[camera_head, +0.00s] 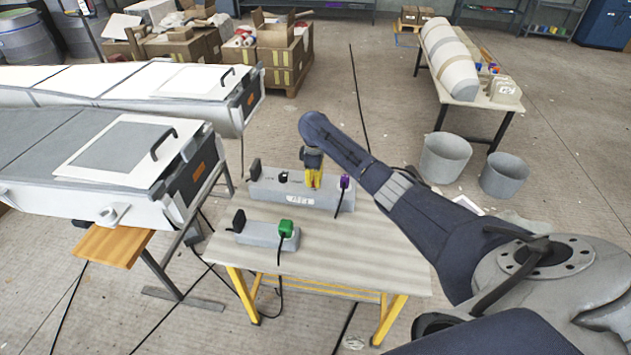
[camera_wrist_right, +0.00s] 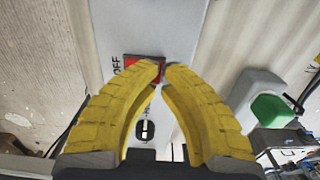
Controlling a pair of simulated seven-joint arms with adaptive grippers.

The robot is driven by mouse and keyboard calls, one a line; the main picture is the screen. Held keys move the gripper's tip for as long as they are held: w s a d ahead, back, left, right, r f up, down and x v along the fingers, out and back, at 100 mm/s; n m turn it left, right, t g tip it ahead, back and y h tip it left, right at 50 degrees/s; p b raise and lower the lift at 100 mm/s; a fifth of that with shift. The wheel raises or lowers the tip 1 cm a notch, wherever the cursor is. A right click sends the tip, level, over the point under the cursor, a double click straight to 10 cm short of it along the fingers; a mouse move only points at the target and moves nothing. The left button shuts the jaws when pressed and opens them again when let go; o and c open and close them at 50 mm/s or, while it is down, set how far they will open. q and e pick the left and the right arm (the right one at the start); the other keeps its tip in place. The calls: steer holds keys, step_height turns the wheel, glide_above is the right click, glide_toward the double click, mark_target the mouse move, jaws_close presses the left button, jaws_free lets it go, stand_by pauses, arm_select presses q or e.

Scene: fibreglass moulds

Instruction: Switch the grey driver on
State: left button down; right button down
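The larger grey box (camera_head: 275,192), which seems to be the driver, lies on a small table with a black plug (camera_head: 254,170) and a purple plug (camera_head: 345,182) at its ends. In the right wrist view its pale face (camera_wrist_right: 125,30) carries a red switch (camera_wrist_right: 143,68) beside the word OFF. My right gripper (camera_head: 313,184) points down over the box. In the wrist view its yellow fingertips (camera_wrist_right: 162,68) are nearly together at the red switch and cover part of it. Contact cannot be told. The left gripper is not in view.
A smaller grey box (camera_head: 262,233) with a green plug (camera_head: 286,227) stands at the front of the wooden table (camera_head: 340,255). Cables hang from the table. White moulds (camera_head: 130,145) stand close on the left. Two grey buckets (camera_head: 445,158) stand at the right.

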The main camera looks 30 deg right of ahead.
steer(key=shift+f, duration=0.45)
stand_by(0.3)
steer(key=shift+r, duration=3.5)
